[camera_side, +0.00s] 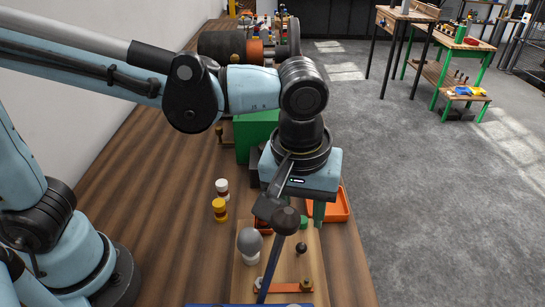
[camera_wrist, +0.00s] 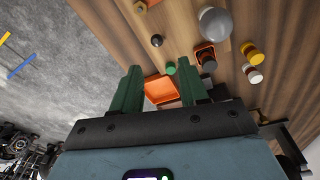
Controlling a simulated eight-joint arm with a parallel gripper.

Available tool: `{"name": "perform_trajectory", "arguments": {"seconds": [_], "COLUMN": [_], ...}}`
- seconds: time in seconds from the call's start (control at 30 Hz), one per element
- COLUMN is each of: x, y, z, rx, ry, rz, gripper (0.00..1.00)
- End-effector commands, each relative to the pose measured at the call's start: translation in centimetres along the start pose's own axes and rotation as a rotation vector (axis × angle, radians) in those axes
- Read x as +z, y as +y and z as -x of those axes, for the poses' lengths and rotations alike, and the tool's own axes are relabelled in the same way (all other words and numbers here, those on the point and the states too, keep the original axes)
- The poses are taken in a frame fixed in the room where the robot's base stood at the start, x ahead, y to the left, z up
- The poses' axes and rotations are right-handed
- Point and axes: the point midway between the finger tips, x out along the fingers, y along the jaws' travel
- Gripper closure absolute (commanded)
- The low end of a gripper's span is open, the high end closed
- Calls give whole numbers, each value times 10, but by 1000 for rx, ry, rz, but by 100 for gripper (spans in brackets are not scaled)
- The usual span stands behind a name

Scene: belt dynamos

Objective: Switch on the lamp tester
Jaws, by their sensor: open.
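The lamp tester is a light wooden board (camera_side: 309,262) near the front of the bench. It carries a grey, unlit-looking bulb (camera_side: 249,241), a small black ball knob (camera_side: 301,248) and a green round part (camera_side: 303,222). The wrist view shows the bulb (camera_wrist: 215,26), the black knob (camera_wrist: 156,41), the green part (camera_wrist: 170,68) and a dark part in an orange-red square (camera_wrist: 206,56). My gripper (camera_wrist: 158,65) is open and empty, pointing down above the board's far end.
An orange tray (camera_side: 343,207) lies beside the board, partly behind my fingers. Yellow (camera_side: 219,209) and white (camera_side: 222,189) banded spools stand left of the board. A green block (camera_side: 255,133) and a dark cylindrical machine (camera_side: 222,45) stand farther back. The bench's left side is clear.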

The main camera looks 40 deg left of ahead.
Motion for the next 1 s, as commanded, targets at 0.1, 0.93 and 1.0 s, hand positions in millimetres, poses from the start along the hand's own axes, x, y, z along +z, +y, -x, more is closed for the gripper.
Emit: {"name": "perform_trajectory", "arguments": {"seconds": [0.1,0.93,1.0], "x": [-2,-7,-8], "y": [0,-2,-2], "z": [-18,-99,-87], "rx": [0,33,32], "ry": [-1,-112,-112], "rz": [4,12,11], "gripper": [56,56,56]}}
